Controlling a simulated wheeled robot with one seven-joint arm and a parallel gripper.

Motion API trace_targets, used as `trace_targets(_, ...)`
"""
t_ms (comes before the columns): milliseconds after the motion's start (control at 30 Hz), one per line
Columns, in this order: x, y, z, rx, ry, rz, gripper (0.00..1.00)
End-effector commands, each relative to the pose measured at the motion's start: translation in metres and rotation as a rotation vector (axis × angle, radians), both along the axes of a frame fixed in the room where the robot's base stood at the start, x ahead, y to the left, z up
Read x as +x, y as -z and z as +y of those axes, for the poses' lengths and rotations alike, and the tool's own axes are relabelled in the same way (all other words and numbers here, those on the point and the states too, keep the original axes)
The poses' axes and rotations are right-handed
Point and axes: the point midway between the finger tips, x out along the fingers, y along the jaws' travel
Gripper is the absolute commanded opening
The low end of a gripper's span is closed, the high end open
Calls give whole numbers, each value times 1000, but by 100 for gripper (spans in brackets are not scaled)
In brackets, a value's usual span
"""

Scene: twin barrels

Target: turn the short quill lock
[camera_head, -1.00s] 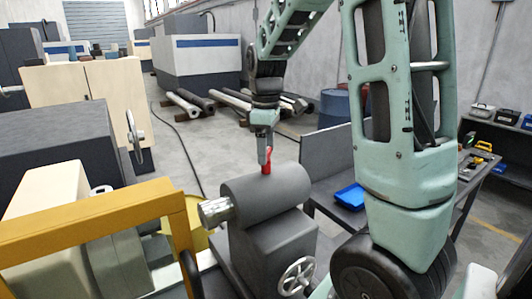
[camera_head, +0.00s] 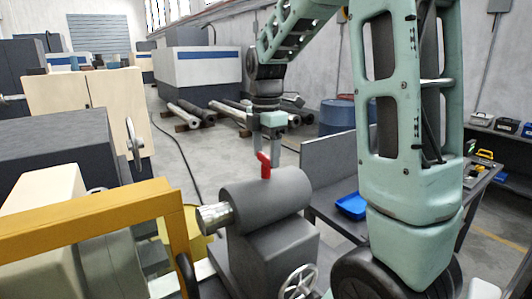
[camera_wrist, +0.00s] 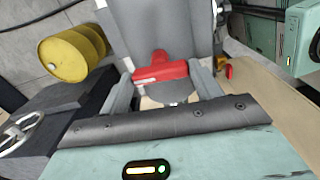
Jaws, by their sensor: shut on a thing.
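The short quill lock is a small red lever (camera_head: 264,166) on top of the grey tailstock barrel (camera_head: 285,192). In the wrist view the red lever (camera_wrist: 161,70) lies crosswise between my two fingers. My gripper (camera_head: 266,158) is over the barrel, pointing down, with one finger on each side of the lever. It also shows in the wrist view (camera_wrist: 161,76), shut on the lever at its two ends. The exact contact at the fingertips is hard to see.
A silver quill end (camera_head: 212,217) sticks out left of the barrel, and a handwheel (camera_head: 298,281) is at the front. A yellow rail (camera_head: 90,220) crosses the left. A bench with a blue tray (camera_head: 351,206) stands at the right.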

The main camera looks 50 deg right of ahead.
Motion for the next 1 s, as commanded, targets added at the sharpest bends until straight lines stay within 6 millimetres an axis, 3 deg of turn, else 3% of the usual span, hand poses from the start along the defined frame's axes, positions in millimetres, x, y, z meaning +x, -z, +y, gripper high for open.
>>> trace_targets(667,1,-2,0,-2,-58,-4,41)
trace_targets(700,1,-2,0,-2,-57,-5,75)
trace_targets(733,1,-2,0,-2,-57,-4,83)
trace_targets(1000,0,-1,0,-1,-55,-2,85)
